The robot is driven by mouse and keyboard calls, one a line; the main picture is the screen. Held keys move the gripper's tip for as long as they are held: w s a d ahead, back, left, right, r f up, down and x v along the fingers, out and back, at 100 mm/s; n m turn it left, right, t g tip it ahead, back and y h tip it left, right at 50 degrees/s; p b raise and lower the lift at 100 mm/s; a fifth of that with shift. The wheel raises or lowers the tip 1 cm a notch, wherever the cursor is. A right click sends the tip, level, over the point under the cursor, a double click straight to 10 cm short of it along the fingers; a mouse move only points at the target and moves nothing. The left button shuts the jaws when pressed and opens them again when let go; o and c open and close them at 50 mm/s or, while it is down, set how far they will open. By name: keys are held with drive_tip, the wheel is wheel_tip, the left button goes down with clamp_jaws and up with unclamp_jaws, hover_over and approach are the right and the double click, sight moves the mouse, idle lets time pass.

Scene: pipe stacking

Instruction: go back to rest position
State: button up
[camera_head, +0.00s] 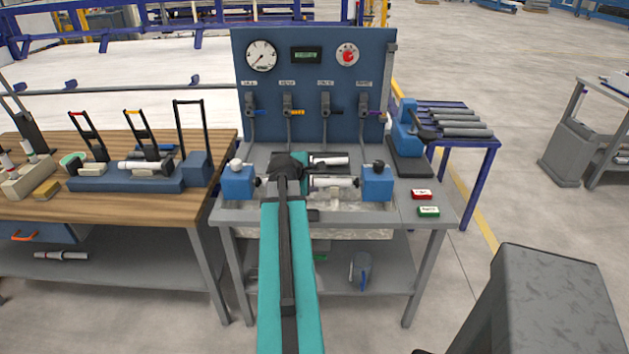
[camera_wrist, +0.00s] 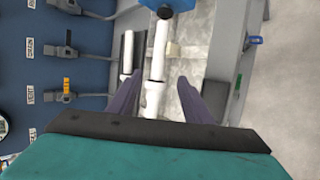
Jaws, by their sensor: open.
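My gripper (camera_wrist: 160,78) is open, its two purple fingers spread on either side of a white pipe in the wrist view. I cannot tell how far above the pipe they are. In the head view, my teal arm reaches over the test bench and hides the fingers. The white pipe (camera_head: 336,182) lies between the left blue clamp block (camera_head: 238,184) and the right blue clamp block (camera_head: 376,184). My arm covers its left part. A second white pipe with dark ends (camera_head: 329,161) lies behind it, and also shows in the wrist view (camera_wrist: 126,55).
A blue panel (camera_head: 315,120) with gauges and valve levers stands behind the bench. A wooden table (camera_head: 130,206) with pipe holders is at left. A blue vise (camera_head: 407,130) and a rack of grey pipes (camera_head: 455,121) are at right. Red (camera_head: 421,194) and green (camera_head: 428,212) buttons sit at front right.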

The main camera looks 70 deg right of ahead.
idle(0.4)
